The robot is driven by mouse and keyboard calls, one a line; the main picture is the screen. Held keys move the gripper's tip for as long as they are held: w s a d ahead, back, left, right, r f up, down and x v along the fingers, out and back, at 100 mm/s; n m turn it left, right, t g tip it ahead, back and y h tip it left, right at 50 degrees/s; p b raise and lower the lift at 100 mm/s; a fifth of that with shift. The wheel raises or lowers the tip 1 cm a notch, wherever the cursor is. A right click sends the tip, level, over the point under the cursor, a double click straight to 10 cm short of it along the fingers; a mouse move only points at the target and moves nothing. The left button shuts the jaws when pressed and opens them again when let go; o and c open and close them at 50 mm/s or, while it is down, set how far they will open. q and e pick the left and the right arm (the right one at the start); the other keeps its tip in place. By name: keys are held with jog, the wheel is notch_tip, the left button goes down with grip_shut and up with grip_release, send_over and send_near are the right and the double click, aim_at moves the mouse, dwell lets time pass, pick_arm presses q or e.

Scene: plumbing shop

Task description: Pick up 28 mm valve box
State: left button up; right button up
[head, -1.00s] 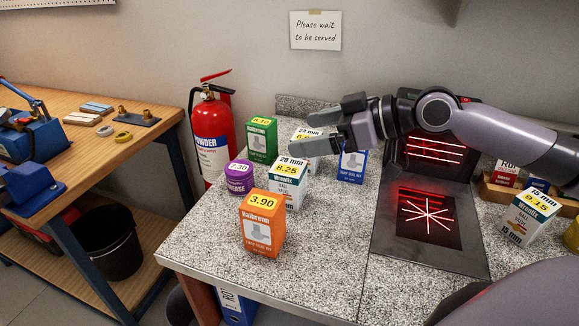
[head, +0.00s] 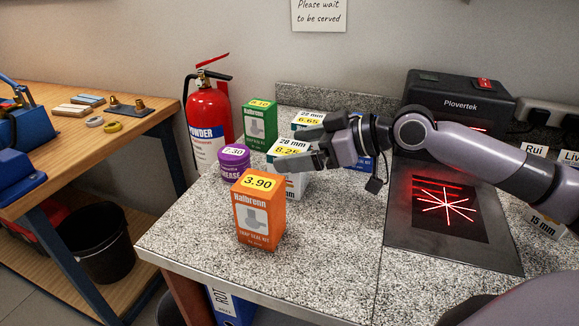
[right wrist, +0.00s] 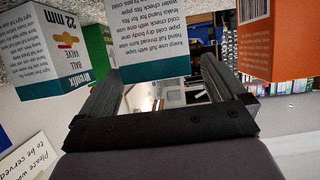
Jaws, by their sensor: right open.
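The 28 mm valve box (head: 297,186) stands upright on the speckled counter, white with a yellow 8.25 label on top. My right gripper (head: 290,150) is open, reaching in from the right, and its fingers hide part of the box. In the right wrist view the box (right wrist: 152,45) shows upside down between the lines of the two open fingers (right wrist: 160,75). I cannot tell whether either finger touches it. My left gripper is not in view.
An orange 3.90 box (head: 259,215) stands in front, a purple tin (head: 233,165) to the left, and a green box (head: 260,125) and a 22 mm box (head: 308,119) behind. A scanner (head: 457,103) stands right.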

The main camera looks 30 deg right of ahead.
aim_at(287, 147)
jog(key=shift+x, duration=2.05)
jog(key=shift+r, duration=0.1)
jog(key=c, duration=1.2)
jog(key=shift+w+r, duration=0.1)
jog(key=shift+c, duration=1.1)
jog(key=shift+r, duration=0.1)
